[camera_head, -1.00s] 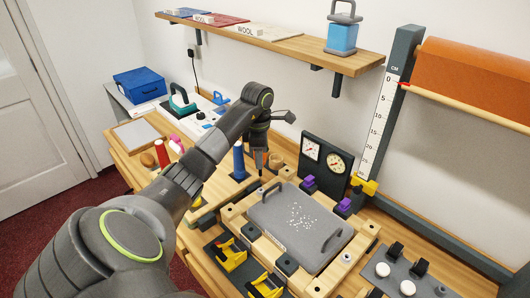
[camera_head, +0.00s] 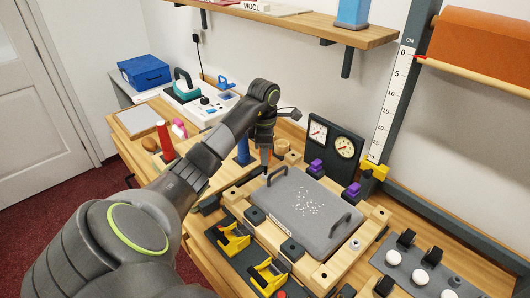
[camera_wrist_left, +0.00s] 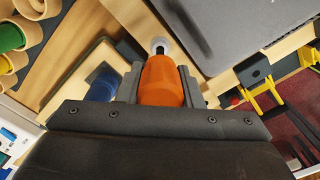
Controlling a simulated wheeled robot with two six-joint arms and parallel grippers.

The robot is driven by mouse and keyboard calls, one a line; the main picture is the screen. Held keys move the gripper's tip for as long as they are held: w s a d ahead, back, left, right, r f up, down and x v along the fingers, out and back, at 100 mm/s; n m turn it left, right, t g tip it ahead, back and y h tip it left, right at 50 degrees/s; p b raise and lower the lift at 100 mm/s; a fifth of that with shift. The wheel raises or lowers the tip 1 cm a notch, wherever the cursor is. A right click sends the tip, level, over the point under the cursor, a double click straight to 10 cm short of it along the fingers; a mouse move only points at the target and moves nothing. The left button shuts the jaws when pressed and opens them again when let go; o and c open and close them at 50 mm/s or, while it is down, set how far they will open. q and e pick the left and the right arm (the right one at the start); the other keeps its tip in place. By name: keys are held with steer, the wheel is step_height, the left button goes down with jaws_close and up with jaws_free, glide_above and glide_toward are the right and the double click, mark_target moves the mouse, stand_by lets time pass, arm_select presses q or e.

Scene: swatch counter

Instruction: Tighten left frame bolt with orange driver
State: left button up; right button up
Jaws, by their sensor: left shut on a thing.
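My left gripper (camera_head: 265,150) is over the far left corner of a wooden frame (camera_head: 325,270) that holds a grey plate (camera_head: 300,235) with handles. In the left wrist view it is shut on the orange driver (camera_wrist_left: 161,82). The driver's front end meets, or is just over, a pale round bolt head (camera_wrist_left: 160,44) beside the grey plate; contact is unclear. In the head view the left bolt is hidden behind the gripper. Another silver bolt (camera_head: 355,243) shows at the frame's right corner. My right gripper is in neither current view.
A blue cylinder (camera_head: 243,152) stands close left of the gripper. A gauge panel (camera_head: 333,147) with two dials stands behind the plate. Yellow-handled clamps (camera_head: 234,240) stand along the front. A red cylinder (camera_head: 165,140) stands at the left. A wooden shelf (camera_head: 300,29) hangs above.

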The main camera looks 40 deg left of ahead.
arm_select(q)
steer(key=shift+f, duration=0.15)
stand_by(0.7)
steer(key=shift+f+b, duration=0.7)
steer(key=shift+b, duration=0.25)
stand_by(0.5)
stand_by(0.4)
steer(key=m, duration=0.3)
steer(key=shift+m, duration=0.3)
steer(key=m, duration=1.1)
steer(key=shift+p, duration=0.3)
steer(key=o, duration=0.7)
